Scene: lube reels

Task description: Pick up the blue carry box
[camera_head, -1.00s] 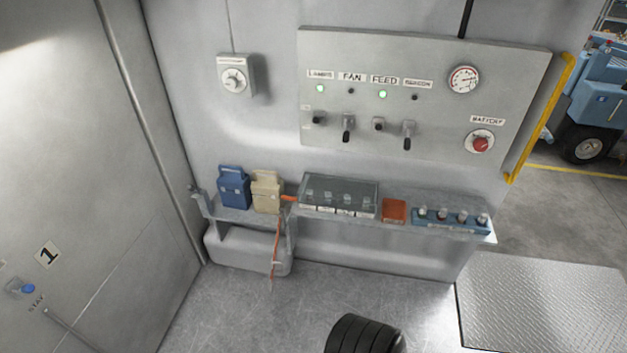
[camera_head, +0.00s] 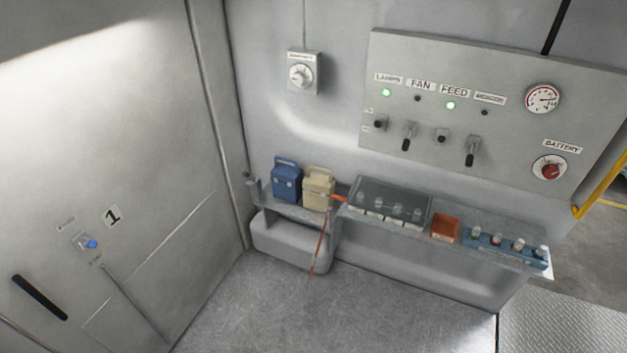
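The blue carry box (camera_head: 286,181) stands upright at the left end of a wall shelf (camera_head: 292,211) in the head view. It has a handle on top. A cream box (camera_head: 318,187) of similar shape stands close on its right. Neither of my grippers shows in the view, and nothing holds the blue box.
Right along the shelf are a clear-lidded case (camera_head: 390,203), an orange-red box (camera_head: 445,228) and a blue rack (camera_head: 505,247) with small bottles. An orange strap (camera_head: 319,250) hangs below the cream box. A control panel (camera_head: 480,120) is above. The floor (camera_head: 350,310) in front is clear.

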